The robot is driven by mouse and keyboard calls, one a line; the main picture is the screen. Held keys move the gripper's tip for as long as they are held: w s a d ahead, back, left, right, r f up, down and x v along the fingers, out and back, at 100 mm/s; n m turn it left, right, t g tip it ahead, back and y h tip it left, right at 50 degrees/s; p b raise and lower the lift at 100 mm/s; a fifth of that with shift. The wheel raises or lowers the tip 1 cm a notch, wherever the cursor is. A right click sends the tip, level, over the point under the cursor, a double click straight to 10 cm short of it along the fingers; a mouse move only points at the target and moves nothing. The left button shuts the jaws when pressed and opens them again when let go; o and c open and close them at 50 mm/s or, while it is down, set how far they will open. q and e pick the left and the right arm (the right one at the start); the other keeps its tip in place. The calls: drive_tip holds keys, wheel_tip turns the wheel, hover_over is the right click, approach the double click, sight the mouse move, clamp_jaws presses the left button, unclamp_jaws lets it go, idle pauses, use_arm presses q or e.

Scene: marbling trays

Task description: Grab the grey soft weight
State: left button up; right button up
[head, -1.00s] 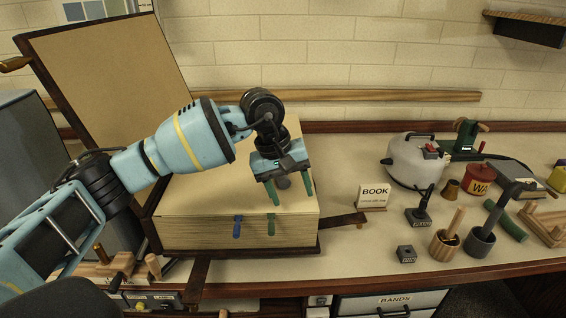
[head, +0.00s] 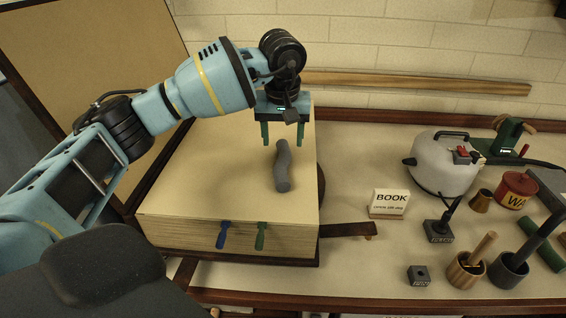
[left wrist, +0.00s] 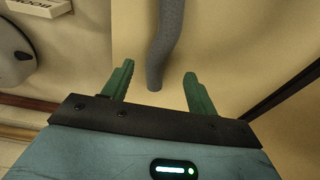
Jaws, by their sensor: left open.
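The grey soft weight (head: 282,166) is a slightly bent, sausage-like roll lying on the top page of the big open book (head: 200,180). My left gripper (head: 283,133) is open above the book, just behind the far end of the weight in the head view. In the left wrist view, the weight (left wrist: 166,40) runs down from the top edge, and its near end sits between and slightly beyond the two green fingertips (left wrist: 157,82). The fingers do not touch it. My right gripper is not in view.
A BOOK sign (head: 389,203) stands right of the book, with a grey pot (head: 437,165) behind it. A small dark block (head: 419,276), a wooden mortar (head: 466,271) and a red tin (head: 516,188) stand further right. Blue and green ribbons hang over the book's front edge.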

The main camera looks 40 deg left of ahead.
sight(283, 158)
use_arm(q)
drive_tip(key=shift+w+f, duration=0.15)
drive_tip(key=shift+f, duration=0.5)
drive_tip(key=shift+a+f+p, duration=0.15)
drive_tip(key=shift+f+p, duration=0.15)
drive_tip(key=shift+f, duration=2)
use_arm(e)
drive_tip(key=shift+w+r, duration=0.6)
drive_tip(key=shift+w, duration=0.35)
use_arm(q)
drive_tip(key=shift+c, duration=0.2)
drive_tip(key=shift+w+r, duration=0.1)
clamp_jaws()
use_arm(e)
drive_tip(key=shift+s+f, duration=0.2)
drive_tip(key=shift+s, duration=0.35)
